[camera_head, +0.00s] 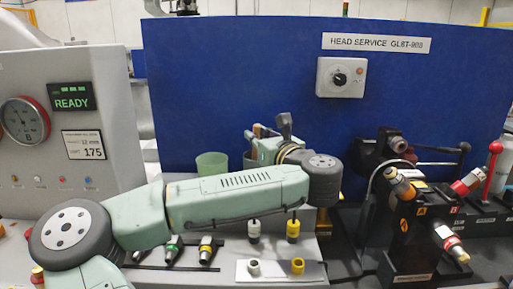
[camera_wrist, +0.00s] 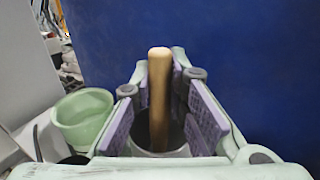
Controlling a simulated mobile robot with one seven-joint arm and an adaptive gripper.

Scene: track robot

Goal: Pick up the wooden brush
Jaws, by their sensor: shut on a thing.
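The wooden brush (camera_wrist: 159,90) shows in the wrist view as a light wooden handle standing almost upright. My gripper (camera_wrist: 162,108) has its two purple-padded fingers on either side of the handle and is shut on it. The brush's lower end goes down into a dark-mouthed grey cup (camera_wrist: 176,151) below the fingers, and its head is hidden. In the head view my gripper (camera_head: 262,134) is at the far side of the bench, in front of the blue panel, and my arm hides much of that area. I cannot clearly make out the brush there.
A pale green cup (camera_head: 212,164) stands just left of the grey cup. The blue panel (camera_head: 230,70) rises close behind. A grey cabinet with a gauge (camera_head: 60,120) is at left. Black fixtures (camera_head: 410,225) crowd the right. A white tool holder (camera_head: 281,271) is in front.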

